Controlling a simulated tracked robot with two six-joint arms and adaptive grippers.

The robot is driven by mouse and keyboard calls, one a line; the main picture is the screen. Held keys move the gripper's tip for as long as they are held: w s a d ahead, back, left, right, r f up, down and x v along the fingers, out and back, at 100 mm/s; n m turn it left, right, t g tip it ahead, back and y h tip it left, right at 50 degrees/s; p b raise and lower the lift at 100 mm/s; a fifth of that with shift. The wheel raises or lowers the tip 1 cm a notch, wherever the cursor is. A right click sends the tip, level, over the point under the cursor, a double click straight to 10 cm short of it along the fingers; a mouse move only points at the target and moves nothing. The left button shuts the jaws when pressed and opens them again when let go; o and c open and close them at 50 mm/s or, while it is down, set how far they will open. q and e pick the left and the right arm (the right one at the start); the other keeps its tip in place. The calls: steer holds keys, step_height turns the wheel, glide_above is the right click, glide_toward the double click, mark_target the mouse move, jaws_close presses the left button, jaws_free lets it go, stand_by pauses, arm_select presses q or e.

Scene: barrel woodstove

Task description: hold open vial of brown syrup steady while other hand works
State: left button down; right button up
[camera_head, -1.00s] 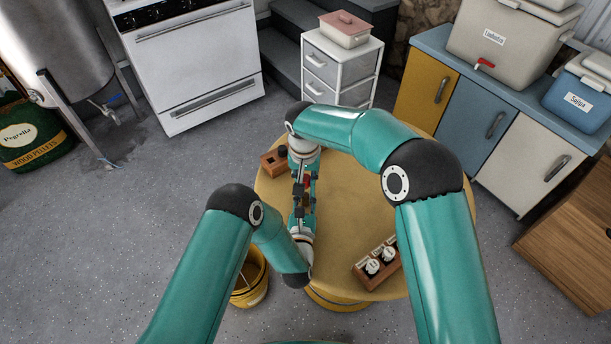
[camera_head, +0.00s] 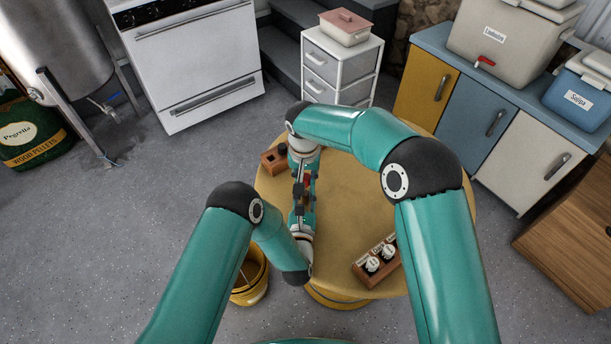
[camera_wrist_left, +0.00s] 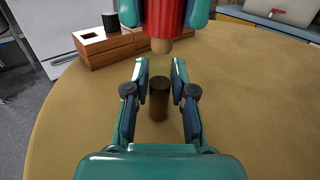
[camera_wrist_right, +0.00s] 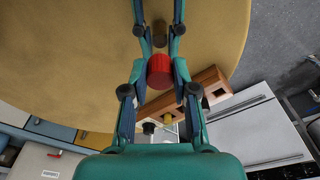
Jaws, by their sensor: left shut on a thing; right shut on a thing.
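A small dark brown vial (camera_wrist_left: 159,98) is upright between the fingers of my left gripper (camera_wrist_left: 159,70), which is shut on it above the round table. The vial also shows beyond the red piece in the right wrist view (camera_wrist_right: 160,32). Its contents cannot be made out. My right gripper (camera_wrist_right: 160,62) is shut on a red cylinder (camera_wrist_right: 160,71). In the left wrist view this red cylinder (camera_wrist_left: 164,18) has a tan lower end and hangs beyond the vial, apart from it. In the head view the two grippers face each other closely, and the vial is hard to see there.
A wooden block with holes (camera_head: 275,160) stands at the table's far left, with a dark piece in it. A wooden rack of labelled bottles (camera_head: 376,266) is at the near right. The tabletop (camera_head: 350,200) between is clear. A yellow bucket (camera_head: 250,284) stands on the floor.

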steer(key=shift+f, duration=0.85)
stand_by(0.3)
steer(key=o, duration=0.8)
steer(key=shift+r, duration=0.15)
steer(key=shift+s+r, duration=0.2)
steer(key=shift+r, duration=1.25)
steer(key=shift+s+r, duration=0.15)
steer(key=shift+r, duration=1.3)
step_height(320, 180, up, 12)
steer(key=s, duration=0.1)
steer(key=shift+s+a, duration=0.15)
steer(key=shift+s, duration=0.05)
steer(key=shift+f, duration=0.1)
